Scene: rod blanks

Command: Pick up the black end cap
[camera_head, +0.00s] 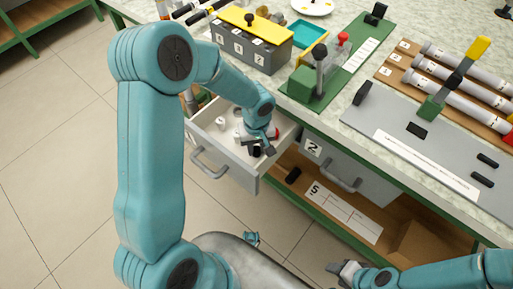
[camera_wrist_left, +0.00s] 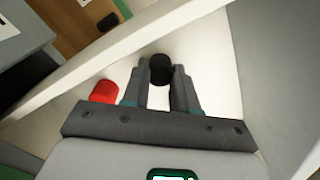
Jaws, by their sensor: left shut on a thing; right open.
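The black end cap (camera_wrist_left: 160,68) sits between the fingertips of my left gripper (camera_wrist_left: 160,80) in the left wrist view. My left gripper is shut on it, inside the open white drawer; in the head view the gripper (camera_head: 262,147) points down into the drawer and largely hides the cap. Whether the cap still touches the drawer floor I cannot tell. My right gripper (camera_head: 340,269) is open and empty at the bottom of the head view, away from the drawer.
A red cap (camera_wrist_left: 103,92) lies in the drawer close left of my left gripper. A white cap (camera_head: 220,122) lies near the drawer's left side. The drawer walls (camera_head: 236,172) surround the gripper. The bench above holds a grey box (camera_head: 250,45), a green fixture (camera_head: 303,83) and rods (camera_head: 470,102).

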